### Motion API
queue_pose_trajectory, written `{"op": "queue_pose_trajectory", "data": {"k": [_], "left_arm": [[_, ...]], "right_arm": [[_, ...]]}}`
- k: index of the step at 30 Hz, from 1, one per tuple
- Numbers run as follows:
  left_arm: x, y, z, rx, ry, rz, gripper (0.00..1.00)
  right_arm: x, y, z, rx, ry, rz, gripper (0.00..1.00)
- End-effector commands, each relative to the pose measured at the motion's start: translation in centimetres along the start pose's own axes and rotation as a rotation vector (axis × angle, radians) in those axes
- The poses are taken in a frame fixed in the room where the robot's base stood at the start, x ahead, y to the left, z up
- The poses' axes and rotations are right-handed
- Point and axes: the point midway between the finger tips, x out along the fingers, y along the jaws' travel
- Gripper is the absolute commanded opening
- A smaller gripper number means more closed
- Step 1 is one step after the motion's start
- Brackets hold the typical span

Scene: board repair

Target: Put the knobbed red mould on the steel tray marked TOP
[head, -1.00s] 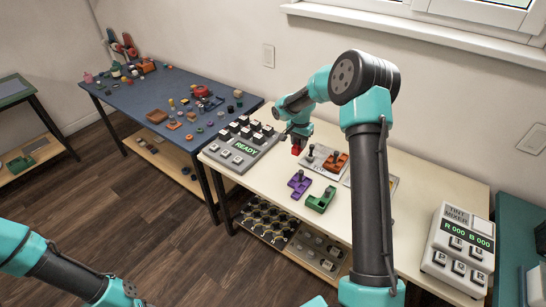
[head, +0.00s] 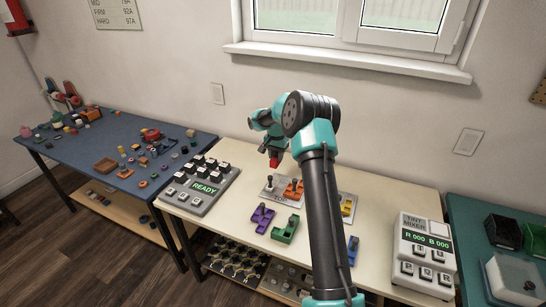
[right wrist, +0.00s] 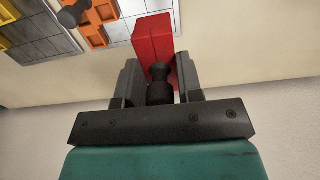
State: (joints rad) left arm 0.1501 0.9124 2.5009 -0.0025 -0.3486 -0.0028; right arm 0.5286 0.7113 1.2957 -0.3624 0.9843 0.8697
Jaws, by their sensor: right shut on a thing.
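The red mould (head: 274,163) hangs from my right gripper (head: 275,153), behind and above the back edge of the steel tray marked TOP (head: 281,200). In the right wrist view my right gripper (right wrist: 160,85) is shut on the dark knob of the red mould (right wrist: 153,38). The gap under the mould is hard to judge. The orange mould also shows in the right wrist view (right wrist: 97,22). My left gripper is not in view.
A purple mould (head: 262,217) and a green mould (head: 285,230) stand on the cream table in front of the tray. A yellow mould (head: 347,206) lies to the right, partly behind my arm. The READY box (head: 203,188) is left, the tint mixer (head: 424,250) right.

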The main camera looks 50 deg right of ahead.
Motion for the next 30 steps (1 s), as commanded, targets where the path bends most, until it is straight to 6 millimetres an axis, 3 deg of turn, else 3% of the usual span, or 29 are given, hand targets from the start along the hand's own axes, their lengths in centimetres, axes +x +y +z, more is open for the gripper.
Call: {"op": "queue_pose_trajectory", "data": {"k": [11,30], "left_arm": [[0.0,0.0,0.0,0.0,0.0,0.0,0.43],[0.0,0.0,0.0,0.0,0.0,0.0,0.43]], "right_arm": [[1.3,0.0,0.0,0.0,0.0,0.001,0.1],[7.2,-0.1,0.0,0.0,0.001,0.0,0.1]]}}
